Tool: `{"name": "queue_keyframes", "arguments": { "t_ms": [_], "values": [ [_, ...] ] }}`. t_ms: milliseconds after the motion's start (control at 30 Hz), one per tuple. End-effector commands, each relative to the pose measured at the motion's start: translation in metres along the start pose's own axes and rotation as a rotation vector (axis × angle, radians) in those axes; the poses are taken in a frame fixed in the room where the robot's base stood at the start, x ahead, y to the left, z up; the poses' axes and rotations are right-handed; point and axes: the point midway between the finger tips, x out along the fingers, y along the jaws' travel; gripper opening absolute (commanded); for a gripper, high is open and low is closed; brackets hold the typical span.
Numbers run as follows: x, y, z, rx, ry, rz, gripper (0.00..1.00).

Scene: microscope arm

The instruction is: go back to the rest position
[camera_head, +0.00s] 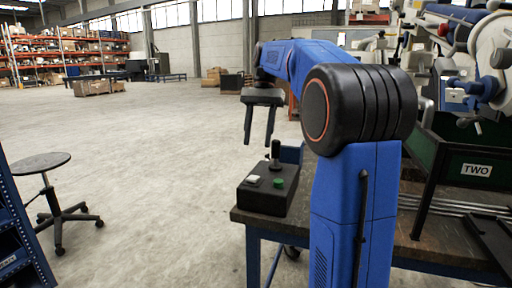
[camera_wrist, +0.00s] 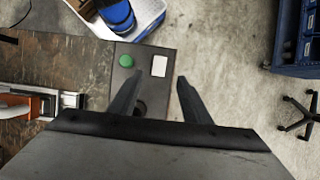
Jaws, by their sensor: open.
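My gripper (camera_head: 259,126) hangs at the end of my blue arm, above and left of the black control box in the head view. Its two dark fingers point down, apart, with nothing between them. In the wrist view my gripper (camera_wrist: 158,84) is also open and empty. The control box (camera_head: 262,198) stands at the left end of the workbench. It has a black joystick, a green button (camera_head: 279,183) and a white plate. In the wrist view the green button (camera_wrist: 126,61) and the white plate (camera_wrist: 159,66) lie beyond the fingers.
The workbench (camera_head: 440,246) carries a green bin labelled TWO (camera_head: 477,169) and a microscope-like device at right. A round stool (camera_head: 40,163) and a blue cabinet (camera_head: 20,235) stand at left. Open concrete floor (camera_head: 140,150) lies between them and the bench.

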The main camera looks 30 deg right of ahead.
Motion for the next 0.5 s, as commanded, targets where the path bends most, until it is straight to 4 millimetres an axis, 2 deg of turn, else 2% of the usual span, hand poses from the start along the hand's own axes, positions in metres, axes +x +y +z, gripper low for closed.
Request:
{"name": "queue_keyframes", "arguments": {
  "t_ms": [200,500],
  "values": [
    [-0.0085,0.0034,0.0089,-0.001,0.0,0.001,0.44],
    [-0.0088,0.0036,0.0092,-0.001,-0.001,0.001,0.44]
  ]
}}
